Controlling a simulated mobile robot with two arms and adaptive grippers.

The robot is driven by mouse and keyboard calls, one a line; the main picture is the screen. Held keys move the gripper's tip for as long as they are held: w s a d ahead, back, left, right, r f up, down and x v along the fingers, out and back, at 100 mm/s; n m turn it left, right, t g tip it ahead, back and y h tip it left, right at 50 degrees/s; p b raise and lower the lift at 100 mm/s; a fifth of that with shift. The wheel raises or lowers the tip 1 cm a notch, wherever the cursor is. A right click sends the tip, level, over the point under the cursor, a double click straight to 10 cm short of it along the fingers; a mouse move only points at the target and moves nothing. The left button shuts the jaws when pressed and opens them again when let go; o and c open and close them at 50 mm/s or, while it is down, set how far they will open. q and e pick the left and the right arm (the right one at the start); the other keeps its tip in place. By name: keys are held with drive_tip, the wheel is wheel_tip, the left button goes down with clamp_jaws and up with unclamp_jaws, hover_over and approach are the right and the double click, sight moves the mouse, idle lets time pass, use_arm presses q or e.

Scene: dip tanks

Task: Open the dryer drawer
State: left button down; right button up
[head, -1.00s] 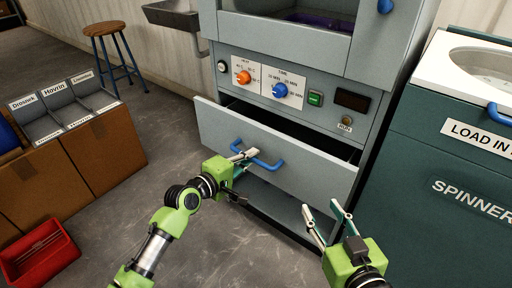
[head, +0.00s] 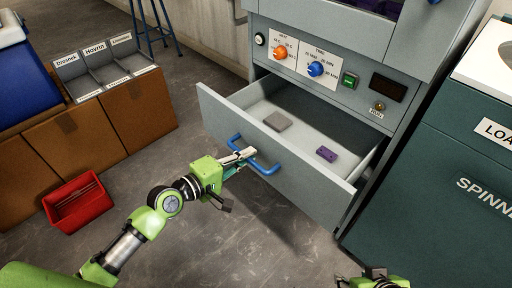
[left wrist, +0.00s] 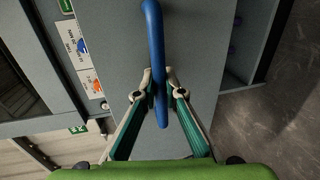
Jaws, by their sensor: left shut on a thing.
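The dryer drawer (head: 285,165) is pulled well out of the grey dryer, and its inside shows. A grey block (head: 277,121) and a purple block (head: 327,154) lie on its floor. My left gripper (head: 247,155) is shut on the blue drawer handle (head: 266,170). In the left wrist view the fingers (left wrist: 159,85) close on both sides of the handle bar (left wrist: 154,40). My right gripper is at the bottom edge of the head view; only part of its green body shows, and its fingers cannot be made out.
The dryer panel has an orange knob (head: 280,53), a blue knob (head: 316,69) and a green button (head: 349,81). A spinner (head: 440,180) stands at the right. A red bin (head: 77,201) and cardboard boxes (head: 105,135) are at the left. The floor before the drawer is clear.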

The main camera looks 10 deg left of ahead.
use_arm(q)
drive_tip(key=shift+v, duration=0.9)
drive_tip(key=shift+s+f, duration=0.1)
drive_tip(key=shift+f, duration=0.15)
drive_tip(key=c, duration=2.1)
unclamp_jaws()
drive_tip(key=shift+a, duration=0.1)
drive_tip(key=v, duration=1.1)
drive_tip(key=shift+s+a, duration=0.2)
drive_tip(key=shift+s, duration=0.15)
